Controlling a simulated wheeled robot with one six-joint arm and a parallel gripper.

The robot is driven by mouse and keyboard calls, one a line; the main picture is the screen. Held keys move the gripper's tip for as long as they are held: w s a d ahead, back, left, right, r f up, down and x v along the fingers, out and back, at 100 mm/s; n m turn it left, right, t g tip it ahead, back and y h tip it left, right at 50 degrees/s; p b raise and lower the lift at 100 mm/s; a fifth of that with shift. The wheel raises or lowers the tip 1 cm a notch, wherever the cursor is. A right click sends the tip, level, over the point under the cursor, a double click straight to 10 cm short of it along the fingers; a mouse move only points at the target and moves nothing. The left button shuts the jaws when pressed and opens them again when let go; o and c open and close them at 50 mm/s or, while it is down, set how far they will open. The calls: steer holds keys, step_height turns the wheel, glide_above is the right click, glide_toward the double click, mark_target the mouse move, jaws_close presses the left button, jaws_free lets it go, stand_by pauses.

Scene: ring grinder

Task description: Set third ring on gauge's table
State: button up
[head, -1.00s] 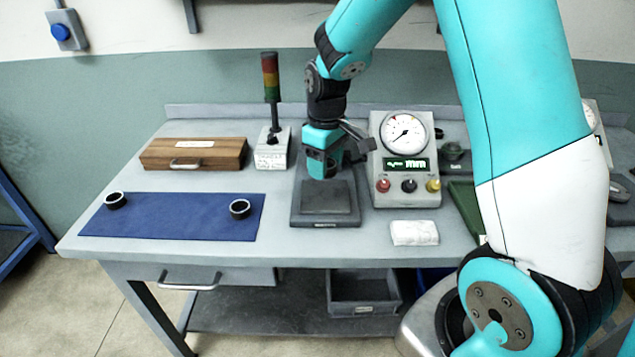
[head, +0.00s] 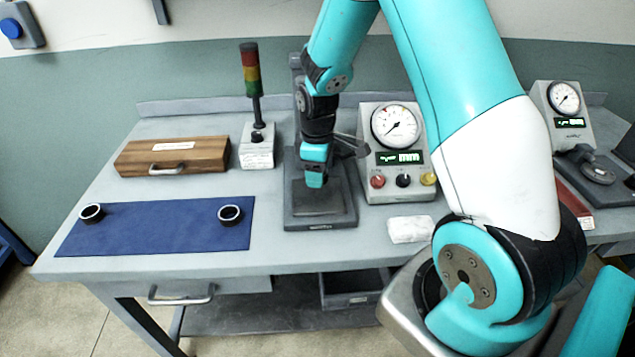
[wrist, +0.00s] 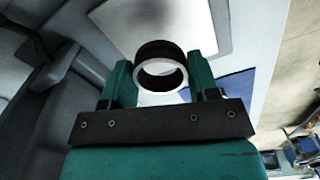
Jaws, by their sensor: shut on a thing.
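My gripper (head: 316,182) points down over the gauge's table (head: 325,216), a flat dark grey block below a dark upright column. The wrist view shows the two green fingers shut on a ring (wrist: 157,49), black outside with a bright metal rim. The ring sits between the fingers, and its own contact with anything beneath is not clear. In the head view the held ring is hidden or too small to tell. Two other dark rings, a left one (head: 92,214) and a right one (head: 230,216), rest apart on the blue mat (head: 150,234).
The dial readout box (head: 392,180) stands just right of the gauge, with a white cloth (head: 410,229) in front. The signal lamp (head: 252,85) and wooden case (head: 175,155) are to the left. A second dial box (head: 563,120) stands far right.

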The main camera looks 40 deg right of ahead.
mark_target(318, 195)
steer(key=shift+f, duration=2.2)
steer(key=shift+f, duration=0.2)
steer(key=o, duration=1)
steer(key=shift+r, duration=0.15)
step_height(318, 195, up, 12)
steer(key=b, duration=0.2)
steer(key=s+a+r+y, duration=0.1)
steer(key=s+a+r, duration=0.35)
steer(key=a, duration=0.25)
steer(key=s+a+r+y, duration=0.1)
steer(key=s+a+r, duration=0.35)
steer(key=a, duration=0.35)
steer(key=s+a, duration=0.2)
steer(key=s, duration=0.2)
steer(key=s+a+r+y, duration=0.1)
steer(key=s+a, duration=0.2)
steer(key=s, duration=0.2)
steer(key=s+a+r+y, duration=0.1)
steer(key=s+a, duration=0.1)
steer(key=s, duration=0.2)
steer(key=shift+s+a+r+m, duration=0.15)
steer(key=shift+a+r+m, duration=0.1)
steer(key=shift+m, duration=0.15)
